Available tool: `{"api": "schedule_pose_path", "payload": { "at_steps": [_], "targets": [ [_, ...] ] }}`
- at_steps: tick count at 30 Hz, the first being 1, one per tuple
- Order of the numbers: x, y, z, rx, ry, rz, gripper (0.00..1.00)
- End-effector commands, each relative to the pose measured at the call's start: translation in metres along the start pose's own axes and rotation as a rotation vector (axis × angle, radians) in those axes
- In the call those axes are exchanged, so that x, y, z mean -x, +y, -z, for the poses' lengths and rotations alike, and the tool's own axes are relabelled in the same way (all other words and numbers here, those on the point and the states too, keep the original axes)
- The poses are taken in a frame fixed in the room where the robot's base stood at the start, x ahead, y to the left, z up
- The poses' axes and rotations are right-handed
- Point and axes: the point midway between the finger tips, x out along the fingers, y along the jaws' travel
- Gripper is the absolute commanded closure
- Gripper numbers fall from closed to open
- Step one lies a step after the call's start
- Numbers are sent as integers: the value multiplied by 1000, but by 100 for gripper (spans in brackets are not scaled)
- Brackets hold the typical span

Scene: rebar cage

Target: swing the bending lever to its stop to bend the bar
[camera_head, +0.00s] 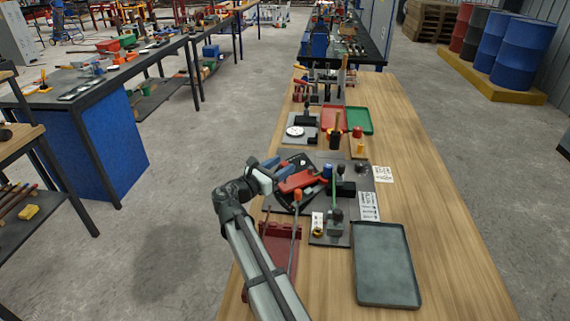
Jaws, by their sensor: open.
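A bending fixture stands on a dark base plate (275,206) in the middle of the wooden bench. On it are a blue-topped post (327,172), a black block (345,189) and a green upright rod (334,190). A long thin rod with an orange end (297,196) runs toward the front and looks like the bending lever, but I cannot be sure. My gripper (290,170) is over the left side of the plate, open. A red part (297,181) lies right beside it. Whether they touch is not clear. I cannot make out the bar.
A red rack (277,253) is at the front left and a grey tray (386,265) at the front right. A dial gauge (295,131), a red tray (334,119) and a green tray (358,120) stand behind the plate. The bench's right side is clear.

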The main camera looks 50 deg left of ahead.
Motion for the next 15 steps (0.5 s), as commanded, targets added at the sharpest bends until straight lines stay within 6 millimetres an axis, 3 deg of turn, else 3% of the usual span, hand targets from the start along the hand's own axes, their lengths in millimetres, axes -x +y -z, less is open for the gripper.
{"api": "schedule_pose_path", "payload": {
  "at_steps": [6,15],
  "targets": [
    [-19,0,0,0,0,1,47],
    [-23,0,0,0,0,-1,47]
  ]
}}
